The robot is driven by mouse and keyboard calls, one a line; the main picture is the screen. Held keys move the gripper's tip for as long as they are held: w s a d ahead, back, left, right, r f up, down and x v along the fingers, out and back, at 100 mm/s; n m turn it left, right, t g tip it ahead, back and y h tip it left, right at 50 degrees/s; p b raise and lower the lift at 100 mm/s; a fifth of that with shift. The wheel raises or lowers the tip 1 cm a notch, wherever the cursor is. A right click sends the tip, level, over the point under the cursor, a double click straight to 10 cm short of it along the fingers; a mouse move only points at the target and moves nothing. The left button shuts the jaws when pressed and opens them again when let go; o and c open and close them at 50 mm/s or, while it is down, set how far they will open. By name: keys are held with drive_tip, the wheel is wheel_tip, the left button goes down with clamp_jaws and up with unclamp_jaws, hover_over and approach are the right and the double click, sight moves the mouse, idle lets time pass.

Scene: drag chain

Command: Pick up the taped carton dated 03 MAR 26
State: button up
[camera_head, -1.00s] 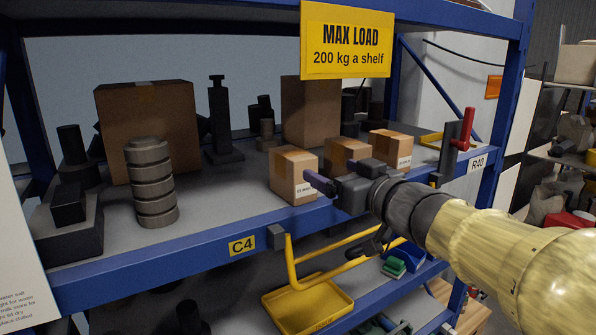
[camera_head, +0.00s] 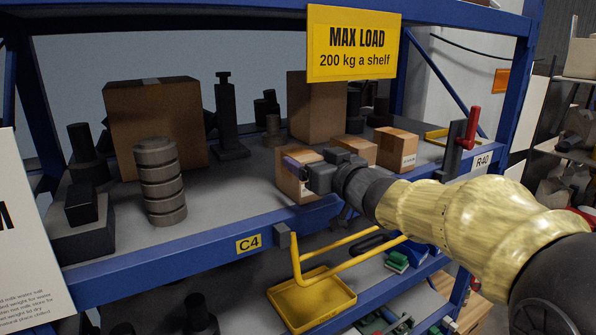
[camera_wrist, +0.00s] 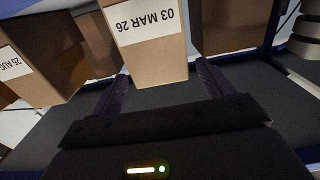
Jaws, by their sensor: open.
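The taped carton dated 03 MAR 26 (camera_head: 288,186) is the leftmost of three small cartons near the shelf's front edge. Its white date label shows upside down in the wrist view, on the carton (camera_wrist: 155,66). My gripper (camera_head: 298,168) is at this carton's front and hides part of it in the head view. In the wrist view my gripper (camera_wrist: 160,76) is open, with one dark purple finger on each side of the carton's near end. I cannot tell whether either finger touches it.
A second small carton (camera_head: 358,149), with a label partly reading 25 AUG in the wrist view (camera_wrist: 40,65), stands close by. A third carton (camera_head: 398,150) stands to its right. A tall carton (camera_head: 316,105) stands behind. A ribbed grey cylinder (camera_head: 160,182) stands left, with bare shelf between.

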sight(302, 154)
drive_tip(key=shift+p+x, duration=0.65)
drive_tip(key=shift+x, duration=1.35)
drive_tip(key=shift+s, duration=0.1)
drive_tip(key=c, duration=1.2)
drive_tip(key=shift+r, duration=0.1)
drive_tip(key=shift+r, duration=1.55)
drive_tip(key=shift+s+d+r+b, duration=0.1)
drive_tip(key=shift+s+r+b, duration=0.1)
drive_tip(key=shift+b, duration=0.1)
drive_tip(key=b+v, duration=0.3)
drive_tip(key=v, duration=1.4)
drive_tip(key=shift+s+d, duration=0.2)
drive_tip(key=shift+s, duration=0.05)
